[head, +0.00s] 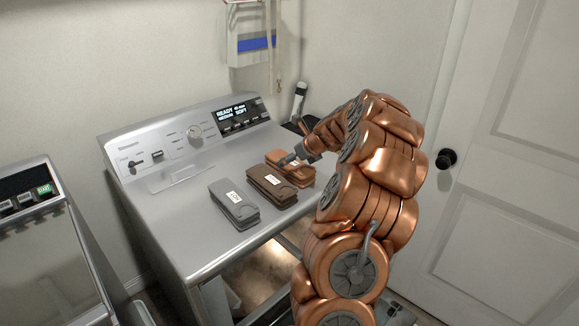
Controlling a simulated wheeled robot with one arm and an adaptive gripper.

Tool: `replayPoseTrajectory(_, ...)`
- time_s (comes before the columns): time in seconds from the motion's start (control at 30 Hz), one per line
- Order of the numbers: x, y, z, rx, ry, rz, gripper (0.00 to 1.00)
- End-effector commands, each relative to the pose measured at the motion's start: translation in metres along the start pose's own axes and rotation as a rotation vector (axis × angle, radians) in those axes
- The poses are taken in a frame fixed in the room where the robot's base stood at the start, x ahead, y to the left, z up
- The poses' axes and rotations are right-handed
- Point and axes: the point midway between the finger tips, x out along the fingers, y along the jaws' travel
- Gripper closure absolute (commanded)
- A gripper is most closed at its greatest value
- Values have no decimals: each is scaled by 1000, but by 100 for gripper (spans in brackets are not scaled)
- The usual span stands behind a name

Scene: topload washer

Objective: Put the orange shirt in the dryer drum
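The folded orange shirt (296,176) lies on top of the dryer (180,220), at the right end of a row of folded garments. My gripper (290,159) is down at the orange shirt, at its upper side. My arm hides part of the gripper, and I cannot tell whether the fingers are closed on the shirt. The dryer drum (252,278) shows through the lit front opening below the top; my arm covers its right side.
A brown folded garment (268,186) lies directly left of the orange shirt, and a grey one (232,205) left of that. Another appliance (40,250) stands at left. A door with a black knob (446,159) is at right. The dryer top's left part is clear.

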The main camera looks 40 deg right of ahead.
Motion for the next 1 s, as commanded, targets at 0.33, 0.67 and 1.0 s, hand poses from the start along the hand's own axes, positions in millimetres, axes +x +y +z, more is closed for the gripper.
replayPoseTrajectory(0.33, 36, -1, -2, 0, 3, 3, 0)
replayPoseTrajectory(0.67, 38, -1, -2, -1, 2, 2, 8)
replayPoseTrajectory(1.0, 38, -1, -2, -1, 2, 2, 44)
